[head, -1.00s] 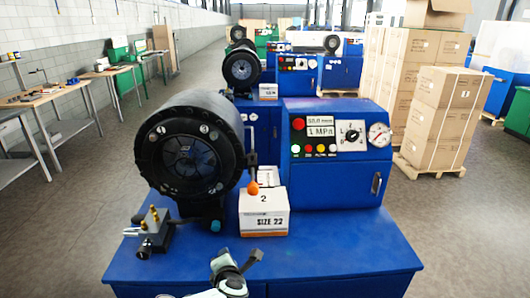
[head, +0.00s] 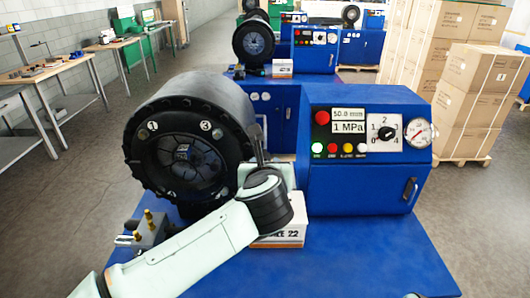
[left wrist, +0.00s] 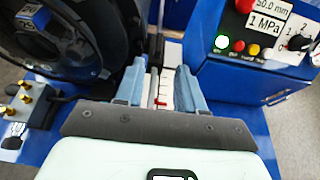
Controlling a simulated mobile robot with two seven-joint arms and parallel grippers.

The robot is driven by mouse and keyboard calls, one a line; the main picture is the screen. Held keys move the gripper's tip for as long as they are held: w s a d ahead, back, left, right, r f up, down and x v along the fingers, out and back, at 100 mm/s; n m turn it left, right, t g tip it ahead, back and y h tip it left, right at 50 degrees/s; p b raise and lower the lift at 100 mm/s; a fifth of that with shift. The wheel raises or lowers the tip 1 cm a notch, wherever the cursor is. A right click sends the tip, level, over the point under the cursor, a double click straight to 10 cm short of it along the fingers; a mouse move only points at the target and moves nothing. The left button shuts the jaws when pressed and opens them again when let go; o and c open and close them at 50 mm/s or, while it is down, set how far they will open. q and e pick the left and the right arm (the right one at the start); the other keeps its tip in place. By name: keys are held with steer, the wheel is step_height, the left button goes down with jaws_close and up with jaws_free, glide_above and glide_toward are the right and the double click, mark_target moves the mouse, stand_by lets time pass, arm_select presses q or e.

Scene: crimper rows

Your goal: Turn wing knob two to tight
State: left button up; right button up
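The blue crimper's round black head (head: 190,150) faces me. Small silver round fittings sit on its face, with marks like 1 and 3 readable. I cannot make out a wing knob marked two. A dark upright lever (head: 257,143) stands beside the head; its orange ball is not visible past my arm. My left gripper (left wrist: 159,88) is at this lever, right of the head. Its two blue-grey fingers are apart in the left wrist view, with a dark rod and a white strip showing between them; contact is not clear. My right gripper is out of view.
A white box (head: 280,236) stands behind my left wrist. The control panel (head: 350,132) with dial and gauge is to the right. A block with brass posts (head: 150,228) sits at lower left. The blue tabletop (head: 370,255) is clear at front right.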

mark_target(265, 155)
arm_select(q)
steer(key=p+x, duration=0.1)
steer(key=x, duration=0.9)
steer(key=shift+w+f+p, duration=0.15)
steer(key=shift+w+p, duration=0.05)
steer(key=shift+p, duration=0.2)
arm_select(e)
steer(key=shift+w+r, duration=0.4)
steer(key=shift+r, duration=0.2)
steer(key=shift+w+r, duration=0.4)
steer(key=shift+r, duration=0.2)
arm_select(q)
steer(key=shift+c, duration=0.3)
jaws_close()
